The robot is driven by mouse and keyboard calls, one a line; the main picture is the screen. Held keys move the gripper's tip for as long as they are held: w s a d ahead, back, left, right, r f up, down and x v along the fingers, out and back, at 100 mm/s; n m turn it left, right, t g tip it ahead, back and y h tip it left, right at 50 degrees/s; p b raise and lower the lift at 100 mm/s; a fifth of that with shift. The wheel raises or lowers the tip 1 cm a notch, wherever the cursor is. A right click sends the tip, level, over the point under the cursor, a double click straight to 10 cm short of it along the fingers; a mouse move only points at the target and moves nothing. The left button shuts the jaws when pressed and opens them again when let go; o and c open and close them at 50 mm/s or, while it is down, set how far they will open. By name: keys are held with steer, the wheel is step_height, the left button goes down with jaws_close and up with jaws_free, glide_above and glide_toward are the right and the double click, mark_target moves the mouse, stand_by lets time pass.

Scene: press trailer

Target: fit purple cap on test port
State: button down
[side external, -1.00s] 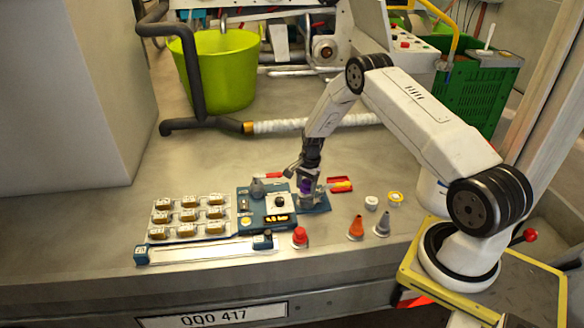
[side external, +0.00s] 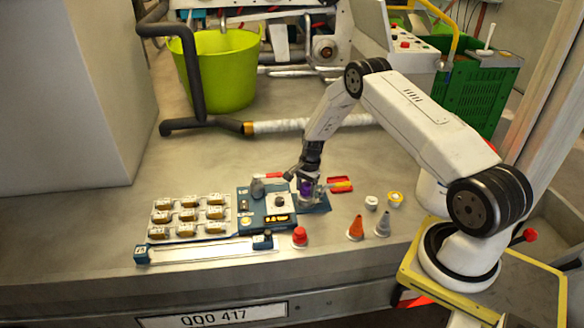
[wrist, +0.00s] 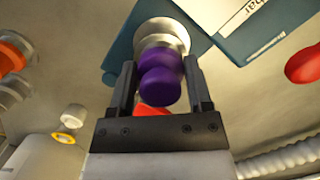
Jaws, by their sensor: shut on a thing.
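The purple cap (wrist: 160,86) is between the two fingers of my gripper (wrist: 160,88) in the wrist view, and the fingers are shut on it. A round, light metallic fitting (wrist: 163,34), seemingly the test port, sits directly beyond the cap and is partly covered by it. I cannot tell whether the cap touches or sits on it. In the side view the purple cap (side external: 306,188) shows small and low at my gripper (side external: 306,191), over the right part of the blue device (side external: 268,220).
A tray of brown-filled cells (side external: 189,216) lies left of the device. A red cap (side external: 300,236), orange cone (side external: 356,228), grey cone (side external: 382,226), white cap (side external: 371,202) and yellow ring (side external: 395,199) stand in front and right. A red item (side external: 340,184) lies behind.

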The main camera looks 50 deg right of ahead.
steer(key=shift+c, duration=1.4)
jaws_free()
steer(key=shift+r, duration=0.1)
steer(key=shift+d+r, duration=0.3)
steer(key=shift+r, duration=1.5)
steer(key=shift+d+r, duration=0.25)
steer(key=shift+r, duration=1.5)
steer(key=shift+d+r, duration=0.3)
steer(key=shift+r, duration=1.5)
step_height(320, 180, up, 9)
